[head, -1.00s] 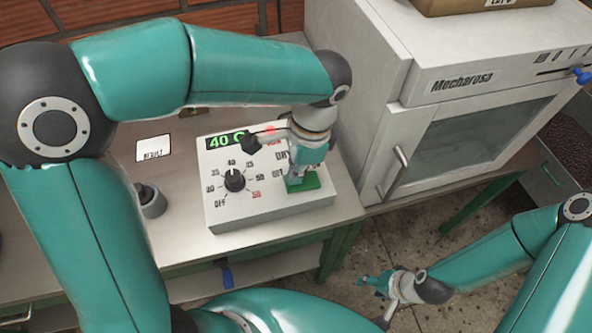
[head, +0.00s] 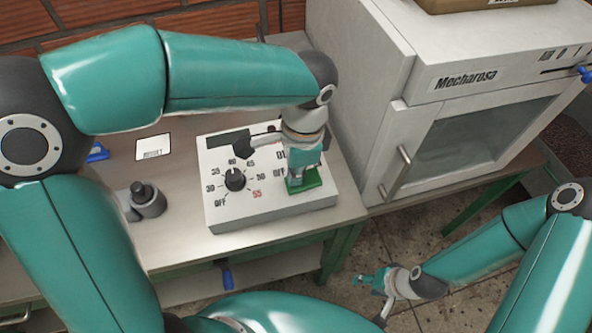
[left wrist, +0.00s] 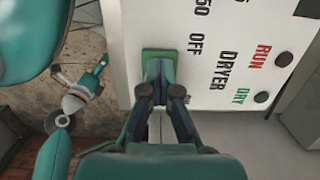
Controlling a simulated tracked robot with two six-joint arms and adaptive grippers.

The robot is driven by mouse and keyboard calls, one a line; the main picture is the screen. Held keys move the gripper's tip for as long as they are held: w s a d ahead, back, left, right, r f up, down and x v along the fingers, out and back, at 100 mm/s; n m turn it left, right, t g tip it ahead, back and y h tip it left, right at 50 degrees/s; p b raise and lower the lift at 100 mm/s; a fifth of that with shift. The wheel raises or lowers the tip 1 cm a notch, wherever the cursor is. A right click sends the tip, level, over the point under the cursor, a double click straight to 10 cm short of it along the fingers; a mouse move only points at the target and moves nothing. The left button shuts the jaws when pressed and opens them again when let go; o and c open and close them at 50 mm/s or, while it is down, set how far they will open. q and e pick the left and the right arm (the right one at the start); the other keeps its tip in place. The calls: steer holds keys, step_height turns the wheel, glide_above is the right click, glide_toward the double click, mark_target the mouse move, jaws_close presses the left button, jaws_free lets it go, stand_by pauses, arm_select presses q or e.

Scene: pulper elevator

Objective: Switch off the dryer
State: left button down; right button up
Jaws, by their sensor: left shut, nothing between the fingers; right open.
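The white control box (head: 270,215) stands on the metal table, with a black dial (head: 234,180), a dark display (head: 228,139) and a green switch (head: 312,180) at its right front. In the left wrist view the panel reads OFF and DRYER beside the green switch (left wrist: 158,55); the RUN lamp (left wrist: 284,58) and DRY lamp (left wrist: 261,97) look dark. My left gripper (head: 303,172) is shut and empty, its tips down at the green switch, partly hiding it. Its fingertips (left wrist: 159,74) overlap the switch in the wrist view. My right gripper (head: 369,281) is open and empty, low over the floor.
A white Mecharosa cabinet (head: 372,130) with a glass door and handle stands right of the box. A label card (head: 153,147) and a grey cylindrical part (head: 148,200) lie on the table (head: 180,235) to the left. A blue handle (head: 228,277) is below the table's front edge.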

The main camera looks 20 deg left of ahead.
mark_target(306, 177)
arm_select(q)
steer(key=shift+w+d, duration=0.2)
steer(key=shift+d, duration=0.2)
steer(key=shift+w+d+p, duration=0.3)
steer(key=shift+p, duration=0.05)
steer(key=shift+r, duration=0.1)
steer(key=shift+r+p, duration=0.55)
steer(key=r+p, duration=0.3)
steer(key=shift+w+d+r, duration=0.2)
steer(key=shift+d+r, duration=0.05)
steer(key=shift+r, duration=0.1)
step_height(306, 177, up, 9)
steer(key=d, duration=0.1)
steer(key=shift+w+d, duration=0.25)
steer(key=shift+w, duration=0.15)
